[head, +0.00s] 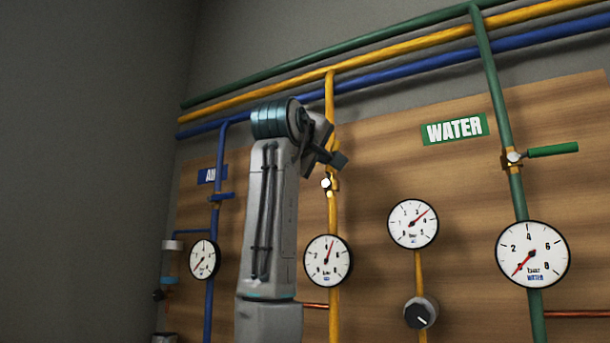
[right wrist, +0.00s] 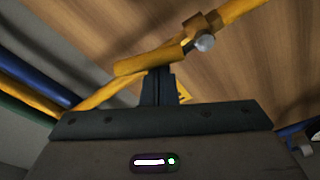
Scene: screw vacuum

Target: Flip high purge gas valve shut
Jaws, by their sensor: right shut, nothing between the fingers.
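The gas valve (head: 327,184) sits on the vertical yellow pipe (head: 331,220) in the head view, with its handle hidden behind my arm. In the right wrist view, the valve body (right wrist: 204,35) has a round pivot, and its yellow handle (right wrist: 145,64) extends left from it, roughly along the pipe. My right gripper (head: 340,160) is beside the pipe just above the valve. Its fingers (right wrist: 158,85) are shut and empty, with their tips at the handle's edge; I cannot tell whether they touch. My left gripper is not in view.
A water valve with a green handle (head: 553,150) is at right, and a blue air valve (head: 222,197) at left. A gas gauge (head: 328,260), another gauge (head: 413,223) and a black knob (head: 420,313) are below. Green, yellow and blue pipes cross above the wooden board (head: 390,165).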

